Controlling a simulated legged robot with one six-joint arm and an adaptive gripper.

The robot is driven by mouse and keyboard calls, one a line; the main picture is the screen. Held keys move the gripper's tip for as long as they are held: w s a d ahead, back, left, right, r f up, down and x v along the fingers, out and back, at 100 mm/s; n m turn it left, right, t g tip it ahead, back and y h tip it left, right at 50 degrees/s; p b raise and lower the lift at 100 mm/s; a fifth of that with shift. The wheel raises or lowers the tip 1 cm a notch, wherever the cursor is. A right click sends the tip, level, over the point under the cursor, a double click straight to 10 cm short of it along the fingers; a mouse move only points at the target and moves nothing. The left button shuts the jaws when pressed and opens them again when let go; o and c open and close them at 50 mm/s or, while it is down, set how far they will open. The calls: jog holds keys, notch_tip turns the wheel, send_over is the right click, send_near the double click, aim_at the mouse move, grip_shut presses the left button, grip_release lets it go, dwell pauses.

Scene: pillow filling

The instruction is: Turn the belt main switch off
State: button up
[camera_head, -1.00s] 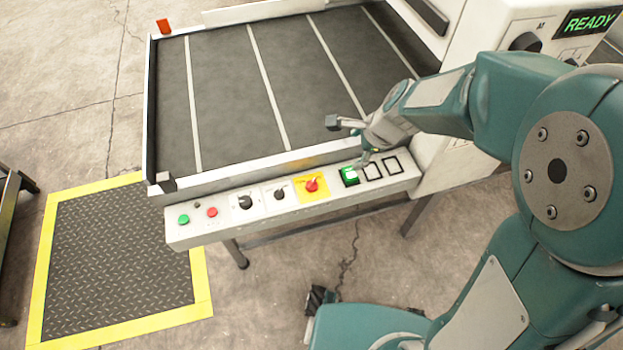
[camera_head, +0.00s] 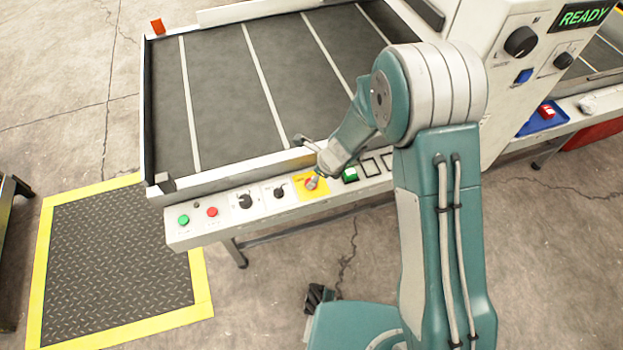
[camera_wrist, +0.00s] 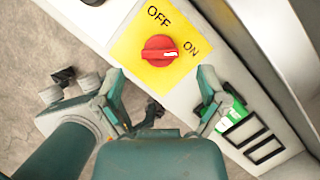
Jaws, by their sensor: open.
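The belt main switch is a red rotary knob (camera_wrist: 160,50) on a yellow plate (camera_wrist: 128,48) marked OFF and ON. The knob's white mark points toward ON in the wrist view. In the head view my gripper (camera_head: 305,160) hangs over the yellow plate (camera_head: 323,187) and partly covers the red knob. In the wrist view my gripper (camera_wrist: 160,76) is open and empty. Its two fingers stand on either side of and just below the knob in the picture, apart from it.
Left of the plate on the panel are two black knobs (camera_head: 280,193), a red button (camera_head: 212,212) and a green button (camera_head: 183,219). A green square button (camera_head: 350,174) sits close right. The belt (camera_head: 220,95) lies behind. A READY display (camera_head: 584,16) is lit.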

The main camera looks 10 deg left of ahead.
jog(key=shift+x, duration=1.8)
jog(key=c, duration=1.2)
jog(key=shift+o, duration=0.2)
